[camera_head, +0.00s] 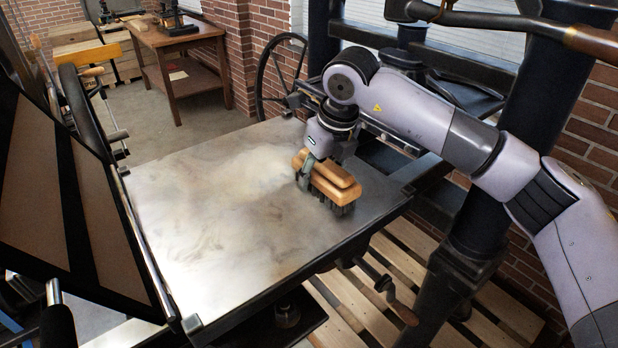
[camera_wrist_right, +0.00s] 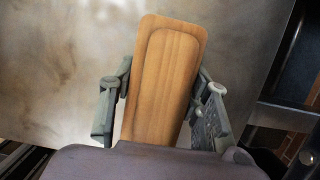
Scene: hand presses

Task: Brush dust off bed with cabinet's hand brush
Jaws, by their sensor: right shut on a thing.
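The bed (camera_head: 190,235) is a flat metal plate with pale, cloudy dust over much of its top, thickest near the middle and far part. A wooden hand brush (camera_head: 330,180) with dark bristles is at the bed's right side, bristles down. My right gripper (camera_head: 310,180) is shut on the brush, one finger on each side of its wooden back. In the right wrist view the brush (camera_wrist_right: 165,80) sits between both fingers, with the bed (camera_wrist_right: 60,60) behind it. Whether the bristles touch the bed is hard to tell. My left gripper is not in view.
A hinged dark frame with tan panels (camera_head: 100,190) stands along the bed's left edge. A spoked wheel (camera_head: 280,75) and a dark press column (camera_head: 480,190) are behind and right. A crank with a wooden handle (camera_head: 402,312) juts out below the bed. A wooden table (camera_head: 170,45) stands farther back.

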